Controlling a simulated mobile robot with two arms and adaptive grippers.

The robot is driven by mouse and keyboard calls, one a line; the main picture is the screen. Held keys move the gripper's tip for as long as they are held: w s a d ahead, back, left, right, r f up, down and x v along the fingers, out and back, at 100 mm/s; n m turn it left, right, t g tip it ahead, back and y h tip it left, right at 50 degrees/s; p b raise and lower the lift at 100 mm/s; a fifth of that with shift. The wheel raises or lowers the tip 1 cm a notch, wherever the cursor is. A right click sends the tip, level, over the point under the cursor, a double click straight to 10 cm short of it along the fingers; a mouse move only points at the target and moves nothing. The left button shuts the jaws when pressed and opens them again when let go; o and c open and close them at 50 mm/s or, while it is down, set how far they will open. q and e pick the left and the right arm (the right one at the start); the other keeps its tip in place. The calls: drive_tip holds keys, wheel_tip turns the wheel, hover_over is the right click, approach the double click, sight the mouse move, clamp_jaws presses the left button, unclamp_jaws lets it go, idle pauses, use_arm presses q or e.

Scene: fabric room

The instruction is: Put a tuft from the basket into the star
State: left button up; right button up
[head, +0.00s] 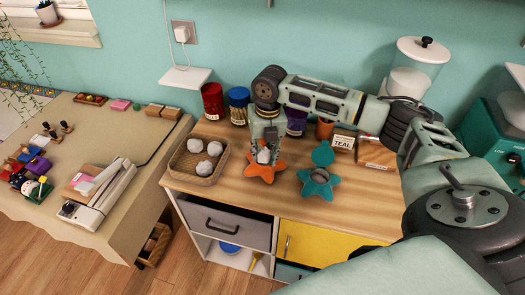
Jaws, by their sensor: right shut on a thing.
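The basket (181,176) is a woven tray on the left of the wooden cabinet top, with white fluffy tufts (204,168) in it. My right gripper (264,150) points down over the orange star (262,172), right of the basket. It is shut on a white tuft (263,156), which is at or just above the middle of the orange star; I cannot tell if they touch. A teal star (317,184) with an open-looking middle lies to the right, with a teal piece (322,155) behind it. My left gripper is not in view.
Red (212,102) and blue (238,106) jars stand behind the basket. A card reading TEAL (342,142) and a wooden box (376,154) are at the back right. The cabinet's front strip is clear. A craft table (120,195) stands at left.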

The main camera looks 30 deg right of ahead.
drive_tip(key=shift+s+d+f, duration=0.1)
drive_tip(key=shift+d+f, duration=0.1)
drive_tip(key=shift+f, duration=0.05)
drive_tip(key=o, duration=0.5)
drive_tip(key=shift+o, duration=1.2)
drive_tip(key=shift+w, duration=0.2)
drive_tip(key=shift+r, duration=0.45)
wheel_tip(320, 180, up, 11)
drive_tip(key=shift+s+d, duration=0.15)
drive_tip(key=shift+d, duration=0.25)
